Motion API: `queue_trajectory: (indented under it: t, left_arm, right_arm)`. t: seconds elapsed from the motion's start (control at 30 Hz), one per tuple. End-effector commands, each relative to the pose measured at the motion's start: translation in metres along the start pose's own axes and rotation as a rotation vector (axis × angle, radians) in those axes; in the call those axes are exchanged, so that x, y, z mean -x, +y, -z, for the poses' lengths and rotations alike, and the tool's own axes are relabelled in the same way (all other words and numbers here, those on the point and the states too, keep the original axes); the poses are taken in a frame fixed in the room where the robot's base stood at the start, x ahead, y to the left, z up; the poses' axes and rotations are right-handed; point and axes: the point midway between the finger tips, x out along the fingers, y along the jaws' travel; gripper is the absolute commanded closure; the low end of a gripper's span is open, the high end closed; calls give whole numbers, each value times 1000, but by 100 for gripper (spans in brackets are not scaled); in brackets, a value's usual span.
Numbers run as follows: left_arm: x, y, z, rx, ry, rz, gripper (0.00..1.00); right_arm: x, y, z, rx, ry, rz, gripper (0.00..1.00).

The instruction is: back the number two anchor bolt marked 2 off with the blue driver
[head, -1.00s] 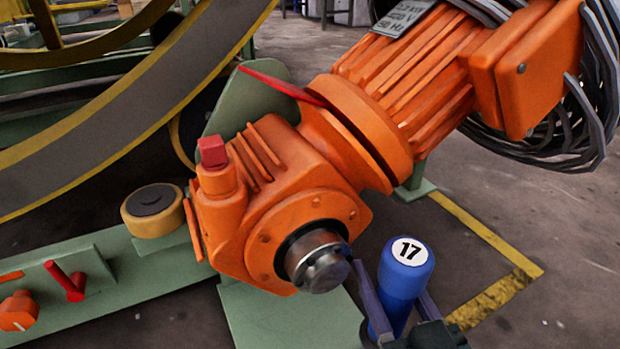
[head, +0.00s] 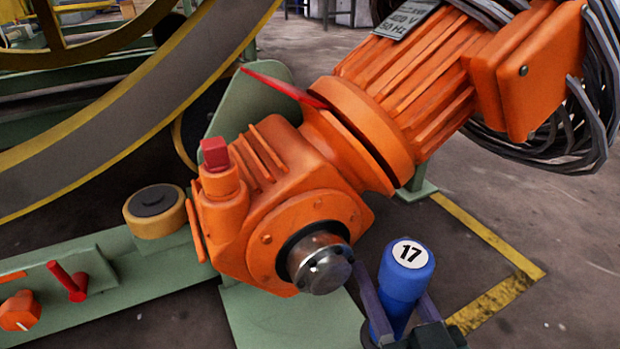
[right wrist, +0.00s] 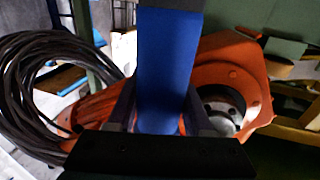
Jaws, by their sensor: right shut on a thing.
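The blue driver (head: 404,282) stands nearly upright at the lower right of the head view, its top marked 17. My right gripper (head: 388,312) is shut on it, one finger on each side. In the right wrist view the blue driver (right wrist: 166,70) runs up from between the fingers of the right gripper (right wrist: 165,115). The driver's lower end is out of view in the head view. I see no anchor bolt marked 2 in either view. My left gripper is not in view.
An orange gear motor (head: 290,200) with a metal shaft end (head: 322,265) stands just left of the driver. A green frame (head: 140,280) carries a yellow roller (head: 154,210), a red lever (head: 68,282) and an orange knob (head: 20,311). Coiled cables (head: 595,100) hang at right.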

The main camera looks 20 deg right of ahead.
Motion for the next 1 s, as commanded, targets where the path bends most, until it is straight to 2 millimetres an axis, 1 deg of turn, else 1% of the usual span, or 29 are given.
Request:
queue_trajectory:
  t: [0.03, 1.0]
  left_arm:
    - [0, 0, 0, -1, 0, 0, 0]
    - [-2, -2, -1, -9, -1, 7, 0]
  right_arm:
    - [-2, 0, 2, 0, 8, 0, 100]
    - [-2, 0, -12, 0, 6, 0, 100]
